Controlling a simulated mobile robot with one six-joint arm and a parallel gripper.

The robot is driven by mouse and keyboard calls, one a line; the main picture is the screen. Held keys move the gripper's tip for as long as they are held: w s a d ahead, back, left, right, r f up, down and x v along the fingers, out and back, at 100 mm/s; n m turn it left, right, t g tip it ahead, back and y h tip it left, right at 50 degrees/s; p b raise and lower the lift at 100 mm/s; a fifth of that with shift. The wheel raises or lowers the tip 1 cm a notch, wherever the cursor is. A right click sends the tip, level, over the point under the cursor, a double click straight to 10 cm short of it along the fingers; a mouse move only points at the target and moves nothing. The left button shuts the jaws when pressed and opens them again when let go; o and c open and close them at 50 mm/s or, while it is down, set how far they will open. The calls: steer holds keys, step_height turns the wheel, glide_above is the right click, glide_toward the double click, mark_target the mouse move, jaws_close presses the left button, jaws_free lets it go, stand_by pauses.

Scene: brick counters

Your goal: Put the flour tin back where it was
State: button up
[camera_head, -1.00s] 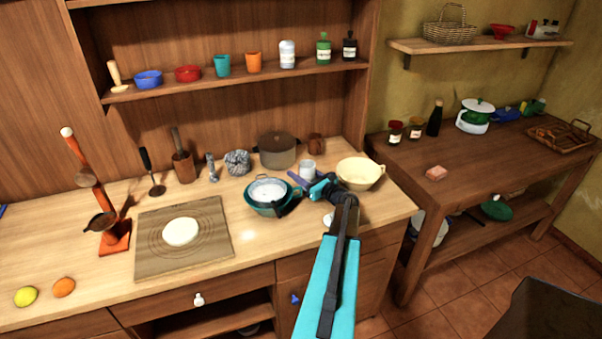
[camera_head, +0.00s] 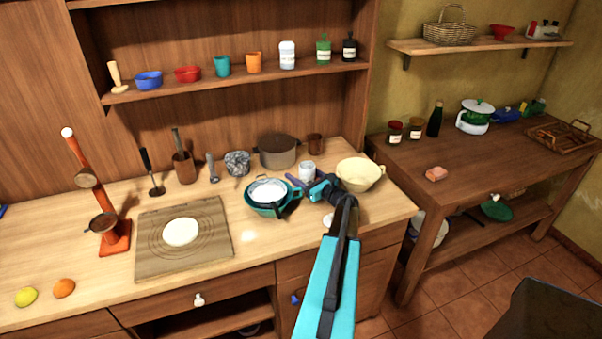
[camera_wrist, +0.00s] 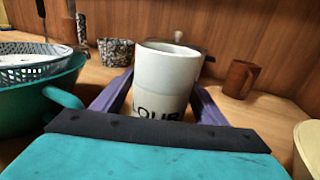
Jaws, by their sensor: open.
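The flour tin is a white cylinder (camera_head: 307,171) with dark lettering, standing upright on the wooden counter behind the teal bowl. In the wrist view the tin (camera_wrist: 167,82) is straight ahead, with "LOUR" readable and its lowest part hidden by my gripper body. My gripper (camera_head: 305,182) is open and low at the tin. In the wrist view its purple fingers (camera_wrist: 160,100) stand on the left and right sides of the tin. I cannot tell whether either finger touches it.
The teal bowl (camera_head: 252,206) with a sieve of white powder is left of my gripper; a cream bowl (camera_head: 359,175) is right. A grey pot (camera_head: 278,153) and brown mug (camera_head: 315,145) stand behind. The shelf (camera_head: 200,86) above holds cups and labelled bottles, with some bare gaps.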

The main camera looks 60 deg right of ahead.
mark_target(313, 173)
steer(key=shift+r+p, duration=0.1)
steer(key=shift+p, duration=0.55)
steer(key=shift+s+f, duration=0.2)
steer(key=shift+b+v, duration=0.85)
steer(key=shift+v, duration=0.35)
steer(key=b+v, duration=0.2)
steer(key=v, duration=0.2)
steer(key=shift+s+a, duration=0.15)
steer(key=shift+s, duration=0.05)
step_height(313, 173, up, 4)
steer(key=shift+s+b, duration=0.15)
steer(key=shift+b, duration=0.65)
steer(key=shift+r+b, duration=0.55)
steer(key=shift+r, duration=1.55)
steer(key=shift+f, duration=0.1)
